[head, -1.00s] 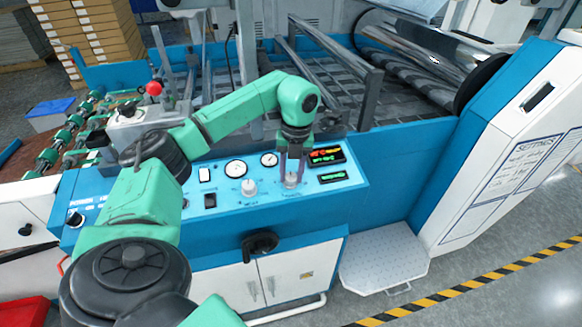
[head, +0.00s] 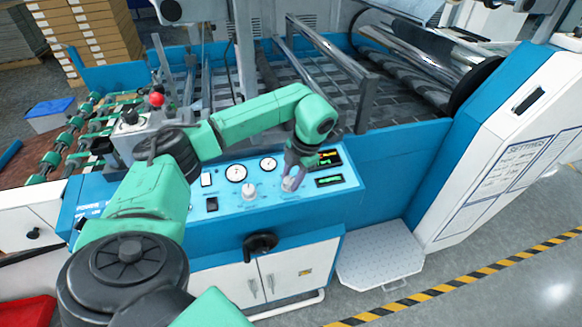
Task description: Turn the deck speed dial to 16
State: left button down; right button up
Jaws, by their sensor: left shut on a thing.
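The blue control panel (head: 228,203) of the machine carries two pale dials. My left gripper (head: 291,180) reaches down from above and is shut on the right-hand dial (head: 288,185), which it partly covers. The other dial (head: 250,191) stands to its left, free of the gripper. A lit display (head: 329,180) with green characters is right of the gripped dial. A second display (head: 330,158) above it is partly hidden by my wrist. The digits are too small to read. My right gripper is not in view.
Two round gauges (head: 236,173) sit behind the dials. A black handle (head: 260,244) sticks out of the front below the panel. A white step plate (head: 380,256) is on the floor at right, near a settings board (head: 505,180).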

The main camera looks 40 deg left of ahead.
pick_arm(q)
jog(key=m+y, duration=0.1)
jog(key=m, duration=0.3)
jog(key=shift+m+t, duration=0.3)
jog(key=m, duration=0.4)
jog(key=shift+d+t, duration=0.1)
jog(key=shift+t, duration=0.2)
jog(key=shift+m+y, duration=0.3)
jog(key=shift+c, duration=2.4)
grip_release()
jog(key=shift+s, duration=0.1)
jog(key=shift+d+r, duration=0.1)
